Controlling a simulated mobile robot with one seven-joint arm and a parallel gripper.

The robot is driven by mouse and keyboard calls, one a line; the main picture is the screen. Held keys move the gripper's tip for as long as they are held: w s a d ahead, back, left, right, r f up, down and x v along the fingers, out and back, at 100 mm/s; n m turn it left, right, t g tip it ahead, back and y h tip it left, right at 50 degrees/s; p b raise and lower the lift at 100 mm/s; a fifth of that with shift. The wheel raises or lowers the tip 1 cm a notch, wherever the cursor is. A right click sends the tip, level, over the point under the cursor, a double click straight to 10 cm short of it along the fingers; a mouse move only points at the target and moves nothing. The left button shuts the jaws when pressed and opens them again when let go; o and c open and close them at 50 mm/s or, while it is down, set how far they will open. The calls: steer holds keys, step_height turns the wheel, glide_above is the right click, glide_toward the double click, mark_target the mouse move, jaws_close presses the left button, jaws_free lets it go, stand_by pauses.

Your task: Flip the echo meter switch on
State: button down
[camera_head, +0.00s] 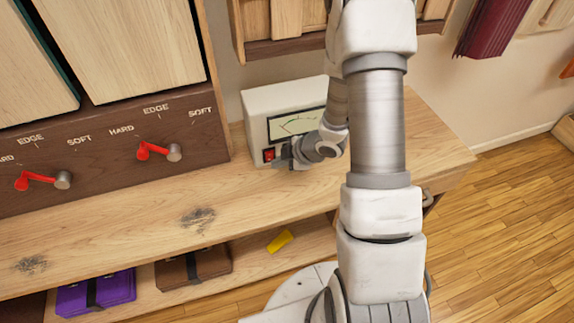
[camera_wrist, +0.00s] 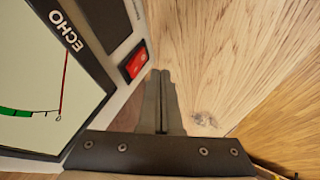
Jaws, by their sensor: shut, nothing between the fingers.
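The echo meter (camera_head: 262,105) is a white box with a dial window, standing on the wooden bench. Its red switch (camera_head: 268,155) sits at the lower left of its front. In the wrist view the meter's dial (camera_wrist: 40,75) reads ECHO, and the red switch (camera_wrist: 136,62) is close above the fingertips. My gripper (camera_head: 280,158) is shut and empty, just beside the switch in the head view. It also shows in the wrist view (camera_wrist: 161,75). I cannot tell whether the tips touch the switch. The dial needle stands near the coloured end of its scale.
A dark wooden panel with red-handled levers (camera_head: 160,151) marked HARD, EDGE and SOFT is at the left. The wooden bench top (camera_head: 240,195) is clear in front. A lower shelf holds a purple case (camera_head: 95,293), a brown case (camera_head: 193,270) and a yellow object (camera_head: 280,241).

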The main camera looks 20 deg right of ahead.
mark_target(268, 154)
steer(key=shift+w+r, duration=0.2)
steer(key=shift+w, duration=0.95)
steer(key=shift+w+r+p, duration=0.2)
steer(key=shift+w+p, duration=0.05)
steer(key=shift+p, duration=0.25)
steer(key=shift+f, duration=0.15)
steer(key=shift+r+p, duration=0.65)
steer(key=shift+r, duration=0.2)
